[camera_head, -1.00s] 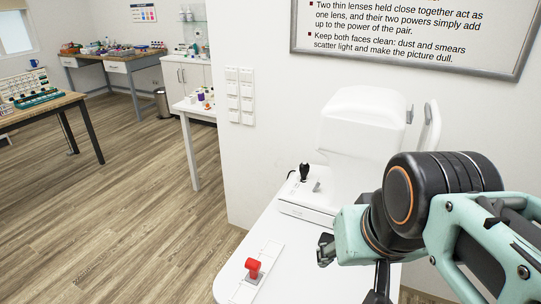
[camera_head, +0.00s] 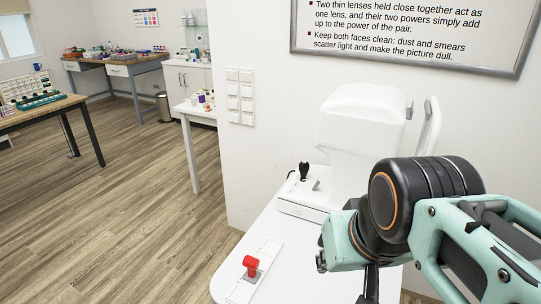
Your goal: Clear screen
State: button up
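A white eye-test machine (camera_head: 358,125) stands on a white table (camera_head: 300,262), with a small black joystick (camera_head: 304,171) at its left front. I cannot make out a lit screen on it. A red-topped lever (camera_head: 250,263) on a grey base sits on a pale strip (camera_head: 268,251) near the table's left edge. My gripper (camera_head: 345,275) is over the table, in front of the machine and to the right of the red lever, apart from it. Its fingers are mostly hidden behind my wrist and show only as small dark parts, so its opening and anything in it cannot be seen.
A framed text board (camera_head: 415,30) hangs above the machine. White switch plates (camera_head: 240,95) are on the wall. A side table (camera_head: 195,112) with small bottles, a wooden table (camera_head: 50,110) and a workbench (camera_head: 115,65) stand behind at left. The floor between is clear.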

grip_shut()
dwell(1.1)
